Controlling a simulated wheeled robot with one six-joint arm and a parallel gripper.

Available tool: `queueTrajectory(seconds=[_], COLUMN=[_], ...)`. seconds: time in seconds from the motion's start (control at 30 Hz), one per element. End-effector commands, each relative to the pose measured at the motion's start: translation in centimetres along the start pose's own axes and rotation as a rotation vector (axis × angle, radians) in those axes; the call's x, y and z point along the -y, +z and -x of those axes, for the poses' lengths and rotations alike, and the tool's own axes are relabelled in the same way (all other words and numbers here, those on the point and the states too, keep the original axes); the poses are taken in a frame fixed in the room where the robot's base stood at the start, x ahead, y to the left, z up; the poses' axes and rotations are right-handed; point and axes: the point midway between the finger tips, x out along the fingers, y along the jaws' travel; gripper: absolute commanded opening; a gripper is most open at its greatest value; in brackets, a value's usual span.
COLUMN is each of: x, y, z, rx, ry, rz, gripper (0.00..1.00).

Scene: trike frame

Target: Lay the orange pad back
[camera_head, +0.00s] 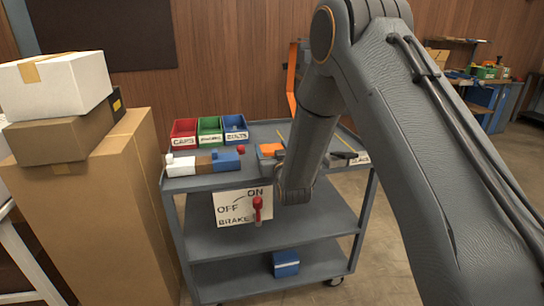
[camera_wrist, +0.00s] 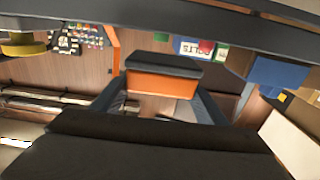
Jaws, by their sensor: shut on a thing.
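The orange pad (camera_head: 271,149) shows at the right part of the grey cart's top (camera_head: 250,172), just left of my arm, by a small grey holder (camera_head: 266,163). In the wrist view the orange pad (camera_wrist: 162,82) is in the middle, with a dark block along its upper edge and blue-grey sides around it. My gripper (camera_wrist: 162,96) is shut on the pad. In the head view my arm hides most of the gripper. I cannot tell whether the pad touches the holder.
Red, green and blue bins (camera_head: 209,130) stand at the cart's back left. A white, brown and blue block (camera_head: 203,163) lies before them. A red brake lever (camera_head: 257,205) stands below the top. Stacked cartons (camera_head: 100,190) stand left of the cart.

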Motion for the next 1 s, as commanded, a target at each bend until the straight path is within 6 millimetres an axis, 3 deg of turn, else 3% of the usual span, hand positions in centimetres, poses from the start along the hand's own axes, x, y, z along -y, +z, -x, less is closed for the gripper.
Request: queueTrajectory(seconds=[0.1, 0.2, 0.57, 0.6, 0.7, 1.0], x=[0.0, 0.0, 0.0, 0.0, 0.0, 0.0], y=[2.0, 2.9, 3.2, 3.2, 3.2, 3.0], z=[0.1, 0.0, 0.0, 0.0, 0.1, 0.1], rx=[0.005, 0.001, 0.001, 0.001, 0.001, 0.001], ry=[0.0, 0.0, 0.0, 0.0, 0.0, 0.0], rz=[0.0, 0.0, 0.0, 0.0, 0.0, 0.0], gripper=[0.49, 0.49, 0.49, 0.72, 0.86, 0.86])
